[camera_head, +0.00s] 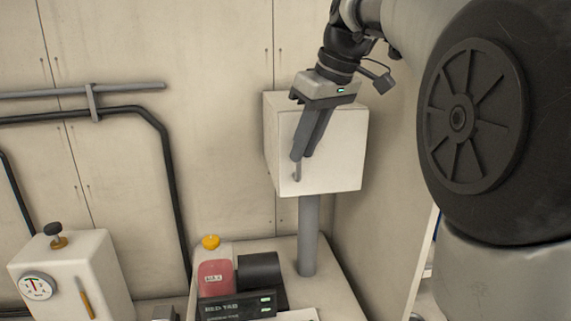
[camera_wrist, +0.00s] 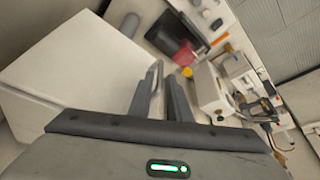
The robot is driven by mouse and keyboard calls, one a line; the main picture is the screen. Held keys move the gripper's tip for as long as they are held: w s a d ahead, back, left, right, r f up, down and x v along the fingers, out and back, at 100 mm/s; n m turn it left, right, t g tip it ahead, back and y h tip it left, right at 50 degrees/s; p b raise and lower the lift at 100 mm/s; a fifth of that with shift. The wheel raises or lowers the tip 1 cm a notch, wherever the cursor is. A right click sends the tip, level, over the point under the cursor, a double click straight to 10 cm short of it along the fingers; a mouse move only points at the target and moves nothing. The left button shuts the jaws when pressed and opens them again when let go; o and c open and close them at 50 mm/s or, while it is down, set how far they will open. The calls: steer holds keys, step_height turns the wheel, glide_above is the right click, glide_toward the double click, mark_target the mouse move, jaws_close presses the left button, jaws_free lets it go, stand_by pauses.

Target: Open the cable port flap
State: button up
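A white box (camera_head: 335,150) stands on a grey post against the wall in the head view. A small grey handle (camera_head: 297,173) is on its front, near the lower left; I take this front to be the flap, and it looks closed. My gripper (camera_head: 303,157) reaches down along the front, its fingertips at the handle's upper end. In the wrist view, the box (camera_wrist: 70,75) fills the left side, and my gripper (camera_wrist: 161,75) has its two fingers a little apart. Whether the handle is between the fingertips or touched by them is not clear.
Below the box, a bench (camera_head: 335,285) carries a red container (camera_head: 215,278), a black cylinder (camera_head: 259,270) and a yellow knob (camera_head: 211,242). A white gauge unit (camera_head: 85,270) stands at lower left. Pipes (camera_head: 150,112) run along the left wall; the right wall is close to the box.

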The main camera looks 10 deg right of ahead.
mark_target(299, 175)
steer(key=shift+x, duration=2)
jaws_close()
